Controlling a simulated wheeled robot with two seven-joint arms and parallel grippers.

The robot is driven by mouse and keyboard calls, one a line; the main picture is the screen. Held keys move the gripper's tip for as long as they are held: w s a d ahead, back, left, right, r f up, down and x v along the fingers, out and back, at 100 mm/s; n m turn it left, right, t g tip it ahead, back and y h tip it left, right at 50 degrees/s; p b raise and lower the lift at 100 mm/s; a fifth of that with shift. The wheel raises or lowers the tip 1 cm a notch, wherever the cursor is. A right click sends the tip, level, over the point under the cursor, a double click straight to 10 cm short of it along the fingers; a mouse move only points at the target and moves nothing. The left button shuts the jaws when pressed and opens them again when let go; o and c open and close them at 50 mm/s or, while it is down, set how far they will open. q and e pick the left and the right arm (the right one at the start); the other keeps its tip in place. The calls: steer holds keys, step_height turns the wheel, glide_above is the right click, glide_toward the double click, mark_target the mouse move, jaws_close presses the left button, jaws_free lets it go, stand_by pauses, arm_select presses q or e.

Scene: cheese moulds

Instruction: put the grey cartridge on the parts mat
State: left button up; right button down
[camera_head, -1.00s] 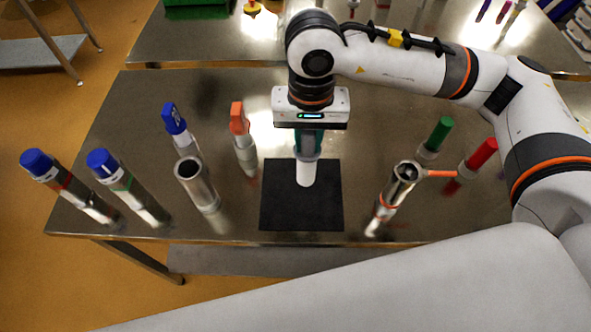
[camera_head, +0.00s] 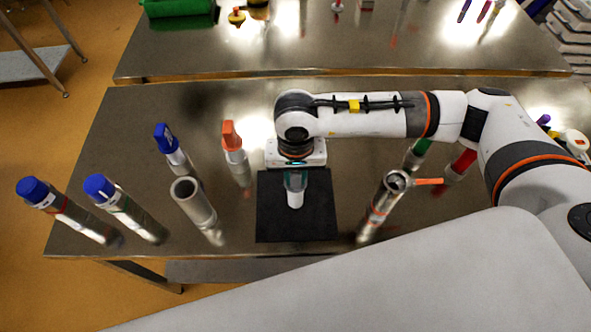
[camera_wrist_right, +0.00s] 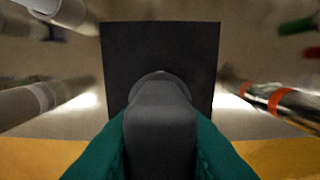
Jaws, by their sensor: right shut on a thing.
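The black parts mat (camera_head: 270,222) lies flat on the steel table, and it also fills the middle of the right wrist view (camera_wrist_right: 125,60). My right gripper (camera_head: 296,184) is over the mat, pointing down, shut on the grey cartridge (camera_head: 295,199). The cartridge is upright, its pale lower end low over the mat. I cannot tell whether it touches the mat. In the right wrist view its grey top (camera_wrist_right: 160,120) sits between the teal fingers. My left gripper does not show.
An open metal tube (camera_head: 194,203) and an orange-topped cylinder (camera_head: 236,155) stand left of the mat. Several blue-capped cylinders (camera_head: 122,205) stand farther left. Another open tube with an orange handle (camera_head: 385,203) stands right, near red (camera_head: 463,161) and green (camera_head: 417,153) cylinders.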

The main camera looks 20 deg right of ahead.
steer(key=shift+f+b, duration=0.2)
steer(key=shift+b, duration=0.1)
steer(key=c, duration=1.3)
jaws_free()
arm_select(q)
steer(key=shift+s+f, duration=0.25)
arm_select(e)
steer(key=shift+o, duration=0.2)
steer(key=shift+r, duration=0.1)
steer(key=shift+r+p, duration=0.25)
steer(key=shift+p, duration=0.05)
step_height(320, 180, up, 11)
steer(key=b, duration=0.3)
steer(key=shift+f, duration=0.2)
steer(key=shift+r, duration=0.55)
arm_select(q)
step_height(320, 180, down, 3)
